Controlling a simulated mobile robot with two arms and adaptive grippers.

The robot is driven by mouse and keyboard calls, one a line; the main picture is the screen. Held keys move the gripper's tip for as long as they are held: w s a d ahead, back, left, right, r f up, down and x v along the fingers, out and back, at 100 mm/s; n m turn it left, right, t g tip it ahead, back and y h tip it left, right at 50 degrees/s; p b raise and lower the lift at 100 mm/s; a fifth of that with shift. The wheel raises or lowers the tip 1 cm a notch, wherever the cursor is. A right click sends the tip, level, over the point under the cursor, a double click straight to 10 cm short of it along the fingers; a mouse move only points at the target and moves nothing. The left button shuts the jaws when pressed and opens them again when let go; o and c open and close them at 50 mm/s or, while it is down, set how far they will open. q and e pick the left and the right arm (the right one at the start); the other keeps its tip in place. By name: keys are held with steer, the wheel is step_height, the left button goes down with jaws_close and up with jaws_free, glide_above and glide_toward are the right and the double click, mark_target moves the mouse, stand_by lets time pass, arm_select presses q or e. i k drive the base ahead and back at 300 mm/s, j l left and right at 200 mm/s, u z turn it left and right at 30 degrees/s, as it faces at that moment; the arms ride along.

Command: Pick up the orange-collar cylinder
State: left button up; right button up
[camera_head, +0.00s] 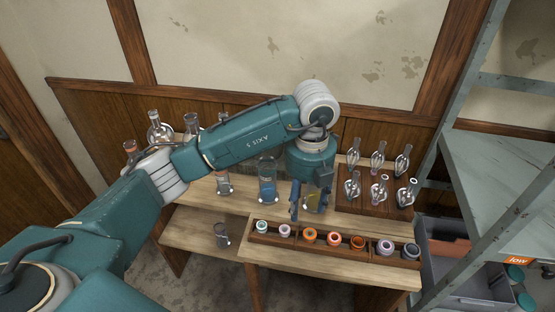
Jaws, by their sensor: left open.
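My left gripper (309,203) points down over the bench, its dark fingers apart. A glass vessel with amber contents (313,199) shows between or just behind the fingers; I cannot tell which, and its top is hidden by the gripper. A taller clear cylinder with blue contents (267,182) stands to the left of the gripper. A small glass vessel with a reddish lower part (223,184) stands farther left, partly behind my arm. An orange collar on a cylinder cannot be made out clearly. My right gripper is out of view.
A wooden rack (275,241) of colored rings, several of them orange, runs along the bench front. A wooden board (350,203) with glass flasks stands at right. A glass (222,236) sits at the lower left. A grey metal shelf and bin (440,268) bound the right side.

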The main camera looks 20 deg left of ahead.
mark_target(224, 188)
steer(key=u, duration=0.85)
